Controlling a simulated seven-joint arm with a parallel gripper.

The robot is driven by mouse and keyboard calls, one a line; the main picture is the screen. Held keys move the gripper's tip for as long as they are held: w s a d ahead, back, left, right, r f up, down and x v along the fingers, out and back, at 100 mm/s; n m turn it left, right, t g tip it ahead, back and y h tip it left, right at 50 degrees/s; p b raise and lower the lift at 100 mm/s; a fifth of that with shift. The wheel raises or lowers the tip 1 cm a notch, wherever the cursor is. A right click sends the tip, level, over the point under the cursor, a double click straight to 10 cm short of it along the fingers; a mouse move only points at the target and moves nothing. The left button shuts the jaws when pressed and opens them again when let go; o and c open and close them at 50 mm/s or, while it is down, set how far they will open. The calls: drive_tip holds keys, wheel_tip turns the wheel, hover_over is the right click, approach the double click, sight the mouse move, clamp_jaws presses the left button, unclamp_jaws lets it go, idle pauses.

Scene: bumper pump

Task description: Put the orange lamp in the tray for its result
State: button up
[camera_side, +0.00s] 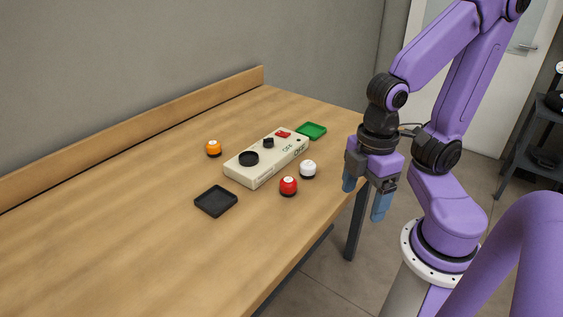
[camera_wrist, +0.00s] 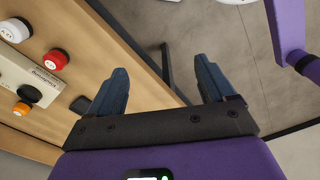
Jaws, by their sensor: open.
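The orange lamp (camera_side: 214,148) stands upright on the table behind the tester box, on a black base. In the wrist view the orange lamp (camera_wrist: 21,108) shows at the left edge. A black tray (camera_side: 216,201) lies in front of the box, and a green tray (camera_side: 311,131) lies at its far end; both look empty. The cream tester box (camera_side: 265,158) has a round black socket, a knob, a red part and "OFF" lettering. My gripper (camera_side: 367,203) is open and empty, off the table's right edge and well away from the lamp. Its fingers also show in the wrist view (camera_wrist: 160,88).
A red lamp (camera_side: 288,186) and a white lamp (camera_side: 308,169) stand on the near side of the box. A raised wooden ledge (camera_side: 130,133) runs along the table's back. The table's left part is clear.

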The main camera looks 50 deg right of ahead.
drive_tip(key=w+a+r+m, duration=0.1)
drive_tip(key=w+a+m, duration=0.15)
drive_tip(key=w, duration=0.35)
drive_tip(key=w+a+r+m, duration=0.1)
drive_tip(key=w+a, duration=0.2)
drive_tip(key=w, duration=0.3)
drive_tip(key=m+t, duration=0.4)
drive_tip(key=m, duration=0.5)
hover_over(214, 143)
drive_tip(key=s, duration=0.6)
wheel_tip(214, 143, down, 3)
drive_tip(key=x, duration=1.7)
drive_tip(key=shift+d, duration=0.3)
drive_tip(key=shift+r, duration=0.1)
drive_tip(key=c, duration=1.3)
drive_tip(key=shift+o, duration=0.2)
